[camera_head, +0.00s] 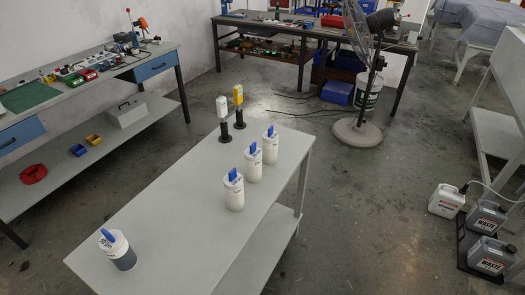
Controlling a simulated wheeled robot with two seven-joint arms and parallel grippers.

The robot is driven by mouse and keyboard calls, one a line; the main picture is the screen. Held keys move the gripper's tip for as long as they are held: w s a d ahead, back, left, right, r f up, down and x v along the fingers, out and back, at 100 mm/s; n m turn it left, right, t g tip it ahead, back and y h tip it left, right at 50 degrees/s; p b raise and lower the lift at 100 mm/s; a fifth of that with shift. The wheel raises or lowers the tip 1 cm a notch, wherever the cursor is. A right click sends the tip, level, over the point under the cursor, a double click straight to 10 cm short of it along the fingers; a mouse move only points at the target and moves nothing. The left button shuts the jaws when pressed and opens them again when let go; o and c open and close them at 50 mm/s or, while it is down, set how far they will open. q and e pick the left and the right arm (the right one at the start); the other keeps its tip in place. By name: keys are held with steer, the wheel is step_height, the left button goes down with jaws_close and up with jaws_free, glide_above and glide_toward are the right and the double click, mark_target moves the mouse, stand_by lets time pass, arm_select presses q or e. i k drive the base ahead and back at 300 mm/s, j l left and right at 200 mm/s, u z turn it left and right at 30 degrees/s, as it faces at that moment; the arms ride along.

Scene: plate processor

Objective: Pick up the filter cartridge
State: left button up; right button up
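No object is clearly marked as the filter cartridge at this size. On the grey table (165,235) in the middle stand three white canisters with blue tops, near (233,193), middle (253,164) and far (270,147). A fourth canister (120,255), white above and dark grey below with a blue top, stands upright at the table's near left end. Two black stands at the far end carry a white piece (222,107) and a yellow piece (238,95). Neither of my grippers is in view.
A workbench (105,65) with tools stands at the left, another bench (290,26) at the back. A floor fan (357,132) stands beyond the table. Waste containers (491,256) are on the floor at the right. The table's middle left is clear.

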mark_target(254, 154)
steer(key=z, duration=2.2)
steer(key=j+u, duration=0.15)
steer(key=u, duration=2.05)
steer(key=i+l, duration=0.15)
steer(key=i+l+u, duration=0.3)
steer(key=l+u, duration=0.25)
steer(key=l, duration=0.2)
steer(key=i+l+u, duration=0.1)
steer(key=l+u, duration=0.2)
steer(key=l, duration=0.15)
